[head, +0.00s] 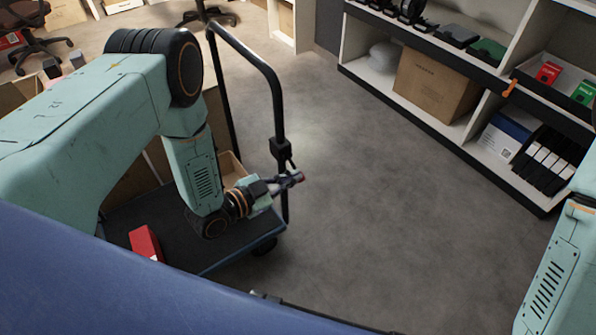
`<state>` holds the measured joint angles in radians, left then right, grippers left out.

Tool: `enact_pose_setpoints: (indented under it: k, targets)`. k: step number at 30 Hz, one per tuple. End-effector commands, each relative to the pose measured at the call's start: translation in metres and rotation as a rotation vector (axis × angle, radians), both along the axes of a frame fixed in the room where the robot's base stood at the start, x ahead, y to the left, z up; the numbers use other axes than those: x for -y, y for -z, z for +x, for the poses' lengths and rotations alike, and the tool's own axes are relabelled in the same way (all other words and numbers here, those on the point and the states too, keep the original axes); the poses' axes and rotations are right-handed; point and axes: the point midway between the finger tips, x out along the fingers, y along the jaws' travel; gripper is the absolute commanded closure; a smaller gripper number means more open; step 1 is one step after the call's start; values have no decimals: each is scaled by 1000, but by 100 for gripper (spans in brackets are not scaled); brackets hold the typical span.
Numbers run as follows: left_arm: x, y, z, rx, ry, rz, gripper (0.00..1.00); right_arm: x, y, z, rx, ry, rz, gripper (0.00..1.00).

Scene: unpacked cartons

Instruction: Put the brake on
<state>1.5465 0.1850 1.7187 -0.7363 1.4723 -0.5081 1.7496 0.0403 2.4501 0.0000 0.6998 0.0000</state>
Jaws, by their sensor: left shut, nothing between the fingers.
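A flat trolley with a dark deck (225,252) stands at the left. Its black tubular handle (262,66) rises from the deck. A small black block with a short lever (281,150) sits on the handle's right post. A dark caster (265,246) shows under the deck's right corner. My left gripper (298,179) is shut and empty, just below the block and overlapping the post in the picture. I cannot tell whether it touches the post. My right arm shows at the right edge, but its gripper is out of view.
A red box (146,243) lies on the deck, and an open carton (232,168) is partly hidden behind my left arm. Shelves with a cardboard box (436,85) and binders stand at the right. An office chair (30,35) is at the far left. The grey floor (390,190) between trolley and shelves is clear.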

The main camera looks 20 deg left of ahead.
Motion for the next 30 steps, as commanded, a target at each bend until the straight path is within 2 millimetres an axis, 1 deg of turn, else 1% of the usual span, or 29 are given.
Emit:
enact_pose_setpoints:
  k: [1, 6, 12, 17, 30]
  targets:
    - [-7, -4, -8, -3, -5, 0, 100, 0, -6, 0, 1, 0, 0, 60]
    - [-23, -10, -32, -2, -5, -1, 100, 0, -14, 0, 1, 0, 0, 60]
    - [-34, -14, -49, 0, -2, 1, 100, 0, -19, 0, 1, 0, 0, 60]
    - [-35, -14, -54, 0, -1, -1, 100, 0, -20, 0, 1, 0, 0, 60]
    - [-34, -14, -56, 0, 0, 0, 100, 0, -20, 0, 0, 0, 0, 60]
